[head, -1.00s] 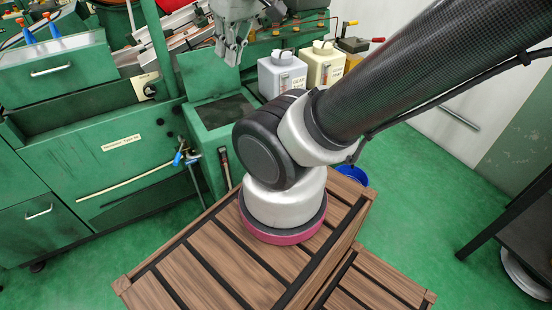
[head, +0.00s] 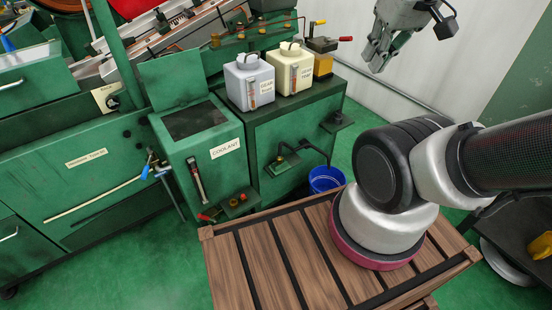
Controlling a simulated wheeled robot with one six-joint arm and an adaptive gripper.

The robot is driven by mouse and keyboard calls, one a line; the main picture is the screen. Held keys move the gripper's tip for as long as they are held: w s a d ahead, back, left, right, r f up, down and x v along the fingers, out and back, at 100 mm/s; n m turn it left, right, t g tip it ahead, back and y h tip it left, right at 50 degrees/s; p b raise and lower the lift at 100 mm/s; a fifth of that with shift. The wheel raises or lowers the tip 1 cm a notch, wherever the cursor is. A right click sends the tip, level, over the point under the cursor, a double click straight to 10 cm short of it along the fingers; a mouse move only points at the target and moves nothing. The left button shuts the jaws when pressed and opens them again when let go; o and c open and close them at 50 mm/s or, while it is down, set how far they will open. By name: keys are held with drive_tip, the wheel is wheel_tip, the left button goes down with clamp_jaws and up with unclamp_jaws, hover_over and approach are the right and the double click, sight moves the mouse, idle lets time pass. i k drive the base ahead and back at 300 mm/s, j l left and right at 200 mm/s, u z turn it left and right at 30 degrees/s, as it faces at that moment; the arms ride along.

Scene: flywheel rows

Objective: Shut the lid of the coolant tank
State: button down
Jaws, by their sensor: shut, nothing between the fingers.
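The coolant tank (head: 222,166) is a green box with a white COOLANT label on its front. Its green lid (head: 174,82) stands raised at the back of the tank, and the dark opening (head: 195,120) on top is uncovered. My gripper (head: 375,58) is shut and empty, up in the air at the upper right. It is well to the right of the tank and apart from the lid.
Two labelled jugs, one grey (head: 249,82) and one cream (head: 290,68), stand on the green cabinet right of the tank. An amber-bottomed container (head: 322,62) is beside them. A blue bucket (head: 326,179) sits on the floor. A wooden slatted platform (head: 262,262) is in front.

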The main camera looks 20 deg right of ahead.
sight(170, 81)
drive_tip(key=i+j, duration=0.4)
drive_tip(key=i+j+u, duration=0.1)
drive_tip(key=i+j, duration=0.25)
drive_tip(key=j, duration=0.25)
